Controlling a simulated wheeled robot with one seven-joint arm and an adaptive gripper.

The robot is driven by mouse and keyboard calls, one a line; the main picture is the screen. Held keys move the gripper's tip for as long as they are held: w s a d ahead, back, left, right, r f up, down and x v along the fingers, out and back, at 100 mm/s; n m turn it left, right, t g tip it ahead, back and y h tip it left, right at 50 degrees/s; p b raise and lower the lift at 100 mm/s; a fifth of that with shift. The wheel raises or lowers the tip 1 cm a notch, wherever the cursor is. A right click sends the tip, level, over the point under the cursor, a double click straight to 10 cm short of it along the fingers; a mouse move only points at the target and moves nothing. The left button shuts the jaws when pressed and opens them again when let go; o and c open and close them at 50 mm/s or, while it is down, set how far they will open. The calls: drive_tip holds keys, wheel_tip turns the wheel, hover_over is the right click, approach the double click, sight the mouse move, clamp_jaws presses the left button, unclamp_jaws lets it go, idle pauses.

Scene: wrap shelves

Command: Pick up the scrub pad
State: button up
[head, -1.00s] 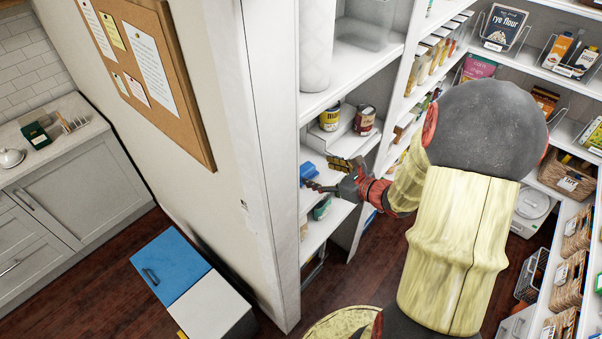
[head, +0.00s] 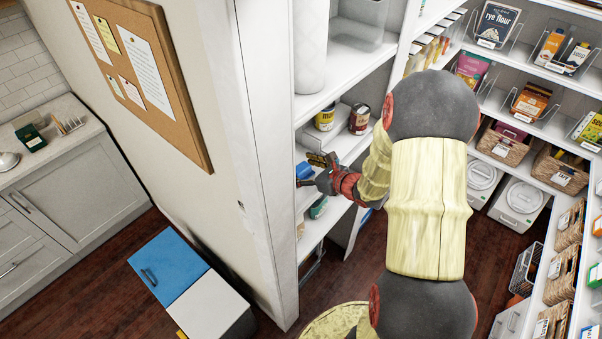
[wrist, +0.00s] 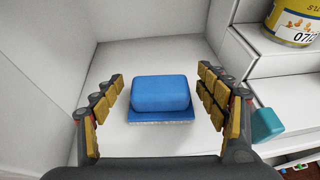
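A blue block with rounded edges (wrist: 161,93), which looks like the scrub pad, lies on a white shelf in the wrist view. A thin blue layer with a pale lower edge shows under it. In the head view only a bit of blue (head: 303,171) shows beside my gripper. My gripper (wrist: 160,100) is open, with one padded finger on each side of the block and a gap on both sides. The fingers do not appear to touch it. In the head view my gripper (head: 311,172) reaches into the shelf bay.
A teal item (wrist: 268,124) sits just right of the right finger; it also shows in the head view (head: 318,207). White walls enclose the left and back. A stepped white riser (wrist: 240,62) on the right bears a yellow can (wrist: 292,22); a red can (head: 360,119) stands nearby.

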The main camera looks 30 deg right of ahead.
drive_tip(key=shift+c, duration=1.2)
drive_tip(key=c, duration=0.9)
